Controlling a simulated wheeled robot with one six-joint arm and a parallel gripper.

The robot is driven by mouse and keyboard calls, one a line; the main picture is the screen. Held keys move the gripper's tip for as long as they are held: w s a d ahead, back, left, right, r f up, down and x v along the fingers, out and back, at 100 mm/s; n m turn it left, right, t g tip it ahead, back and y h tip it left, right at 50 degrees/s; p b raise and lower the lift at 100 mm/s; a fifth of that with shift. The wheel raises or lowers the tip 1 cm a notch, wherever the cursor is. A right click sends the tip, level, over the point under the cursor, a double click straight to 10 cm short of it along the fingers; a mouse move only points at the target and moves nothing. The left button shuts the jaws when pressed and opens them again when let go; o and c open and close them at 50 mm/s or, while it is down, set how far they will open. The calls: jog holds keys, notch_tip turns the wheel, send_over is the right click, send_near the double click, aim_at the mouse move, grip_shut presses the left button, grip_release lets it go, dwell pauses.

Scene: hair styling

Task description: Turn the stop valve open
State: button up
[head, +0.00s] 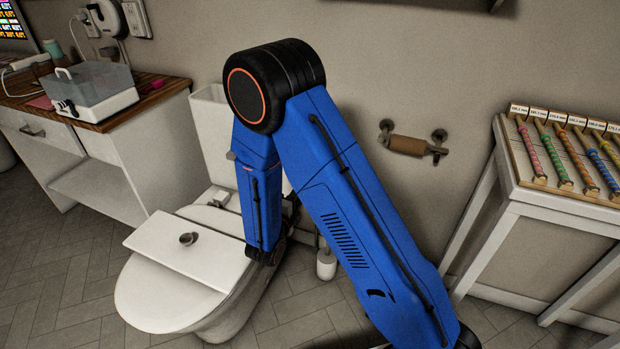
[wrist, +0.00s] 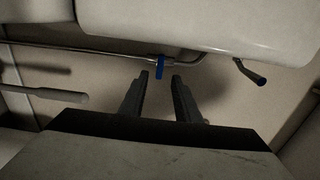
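In the wrist view, a small blue lever handle (wrist: 160,67), seemingly the stop valve's, hangs from a pipe (wrist: 100,50) under the white tank (wrist: 200,22). My gripper (wrist: 160,76) is open and empty. Its two dark fingers point at the handle, which shows between and a little beyond the fingertips. I cannot tell whether either finger touches it. In the head view, the valve and my gripper are hidden behind my blue arm and the toilet (head: 150,297).
A dark lever (wrist: 250,72) sticks out right of the valve. A pale rod (wrist: 57,94) is at left. In the head view, a white lid (head: 190,255) lies across the toilet. A toilet brush holder (head: 326,265) stands behind my arm. A roller table (head: 510,185) is at right.

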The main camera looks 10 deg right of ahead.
jog(key=x, duration=0.8)
jog(key=shift+s, duration=0.1)
grip_shut()
